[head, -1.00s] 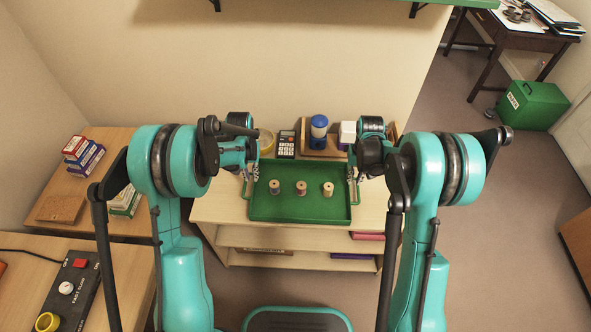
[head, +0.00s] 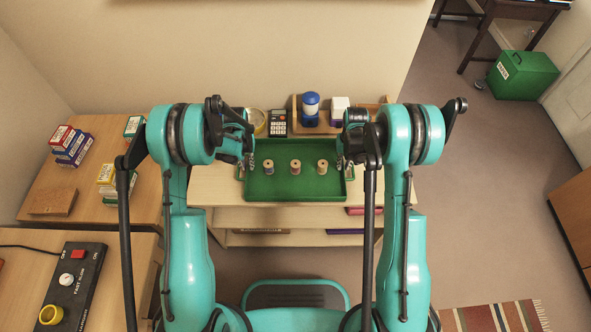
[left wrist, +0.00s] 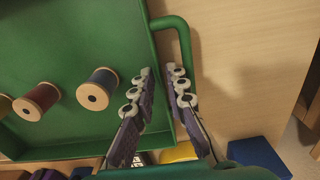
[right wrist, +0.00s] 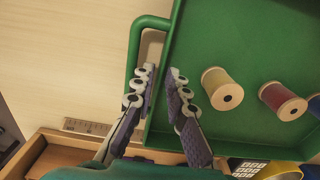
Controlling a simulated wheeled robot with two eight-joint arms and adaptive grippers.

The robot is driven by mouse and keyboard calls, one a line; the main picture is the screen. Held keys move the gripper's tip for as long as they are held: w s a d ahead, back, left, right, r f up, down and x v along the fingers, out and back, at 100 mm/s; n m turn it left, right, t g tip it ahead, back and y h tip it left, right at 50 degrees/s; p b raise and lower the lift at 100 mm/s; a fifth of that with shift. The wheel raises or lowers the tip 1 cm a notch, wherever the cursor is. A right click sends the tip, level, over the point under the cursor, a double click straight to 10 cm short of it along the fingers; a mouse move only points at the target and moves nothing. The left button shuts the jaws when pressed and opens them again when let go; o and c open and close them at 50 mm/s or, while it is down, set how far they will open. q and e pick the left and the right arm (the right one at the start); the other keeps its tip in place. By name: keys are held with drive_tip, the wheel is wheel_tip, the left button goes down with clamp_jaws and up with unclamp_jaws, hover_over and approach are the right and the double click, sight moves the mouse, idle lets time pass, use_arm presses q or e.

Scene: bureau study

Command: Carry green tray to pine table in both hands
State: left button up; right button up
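The green tray (head: 297,190) lies on a pale wooden shelf unit (head: 215,186) and holds three thread spools, blue (head: 269,168), red (head: 295,167) and tan (head: 322,167). My left gripper (left wrist: 160,76) is at the tray's left handle (left wrist: 184,45), fingers apart, with the tray rim between them in the left wrist view. My right gripper (right wrist: 161,76) is likewise at the right handle (right wrist: 135,45), fingers apart. Each handle is partly hidden behind a finger. Which surface is the pine table I cannot tell; a wooden table (head: 110,213) stands at the left.
Boxes (head: 70,145) and a brown block (head: 53,201) lie on the left table. A control panel (head: 75,290) lies on a nearer wooden top. A calculator (head: 278,123) and blue-white jar (head: 311,108) stand behind the tray. Floor (head: 480,200) is open at right; a striped rug (head: 490,318) lies there.

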use_arm(q)
drive_tip(key=shift+f, duration=0.65)
use_arm(e)
drive_tip(key=shift+f, duration=0.65)
use_arm(q)
clamp_jaws()
use_arm(e)
clamp_jaws()
